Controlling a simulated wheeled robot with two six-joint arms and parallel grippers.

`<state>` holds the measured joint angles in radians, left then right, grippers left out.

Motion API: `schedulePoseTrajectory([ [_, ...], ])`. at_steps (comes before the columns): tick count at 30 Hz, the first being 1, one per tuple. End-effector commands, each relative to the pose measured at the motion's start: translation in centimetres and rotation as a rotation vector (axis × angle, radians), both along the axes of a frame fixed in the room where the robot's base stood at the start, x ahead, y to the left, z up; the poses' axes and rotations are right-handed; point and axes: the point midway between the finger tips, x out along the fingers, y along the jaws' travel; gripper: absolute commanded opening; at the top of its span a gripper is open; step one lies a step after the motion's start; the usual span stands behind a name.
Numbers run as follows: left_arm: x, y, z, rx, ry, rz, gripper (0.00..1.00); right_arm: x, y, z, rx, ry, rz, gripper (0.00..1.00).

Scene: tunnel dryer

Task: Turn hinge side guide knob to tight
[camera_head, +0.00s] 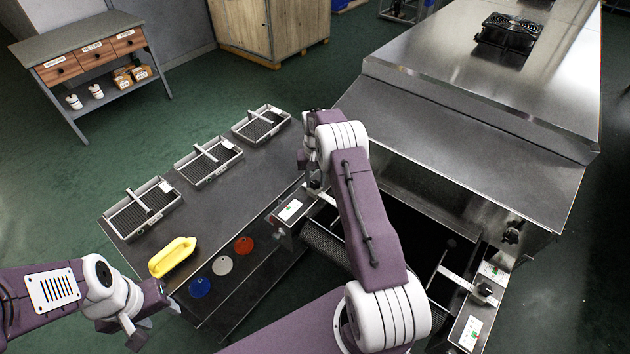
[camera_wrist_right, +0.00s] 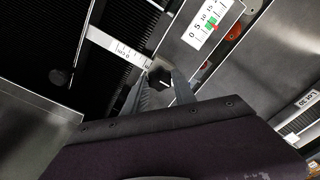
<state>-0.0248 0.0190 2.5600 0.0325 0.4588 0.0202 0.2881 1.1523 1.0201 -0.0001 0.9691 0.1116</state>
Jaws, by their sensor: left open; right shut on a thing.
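A dark, faceted knob (camera_wrist_right: 159,76) sits at the end of a guide arm with a white ruler strip (camera_wrist_right: 118,45) in the right wrist view. My right gripper (camera_wrist_right: 161,88) is shut on this knob, its fingers on either side. In the head view my right gripper (camera_head: 318,190) is at the dryer's left rail, and my arm mostly hides the knob there. A second knob (camera_head: 485,289) stands on the right rail, with nothing touching it. Which knob is on the hinge side is not clear. My left gripper (camera_head: 142,322) is open and empty at lower left.
A scale plate (camera_wrist_right: 208,23) with a green marker lies beside the held knob. A dark table (camera_head: 262,180) at left bears several wire trays, a yellow handled object (camera_head: 172,256) and coloured discs. The dryer's steel hood (camera_head: 465,130) stands beyond my right arm.

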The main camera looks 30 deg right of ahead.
Motion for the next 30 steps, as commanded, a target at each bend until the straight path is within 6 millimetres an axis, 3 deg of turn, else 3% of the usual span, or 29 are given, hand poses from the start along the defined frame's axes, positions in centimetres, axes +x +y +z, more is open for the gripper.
schedulePoseTrajectory([
  [13,0.0,0.0,0.0,0.0,0.0,0.0,0.47,0.0,0.0,0.0,0.0,0.0,-0.01,0.0],
  [14,0.0,0.0,0.0,0.0,0.0,0.0,0.47,0.0,0.0,0.0,0.0,0.0,-0.01,0.38],
  [15,0.0,0.0,0.0,0.0,0.0,0.0,0.47,0.0,0.0,0.0,0.0,0.0,-0.01,0.49],
  [16,0.0,0.0,0.0,0.0,0.0,0.0,0.47,0.0,0.0,0.0,0.0,0.0,-0.01,0.53],
  [25,0.0,0.0,0.0,0.0,0.0,0.0,0.47,0.0,0.0,0.1,0.0,0.0,-0.009,0.53],
  [30,0.0,0.0,-0.5,0.0,0.0,0.0,0.47,0.1,0.0,2.7,-0.001,-0.004,-0.009,0.53],
])
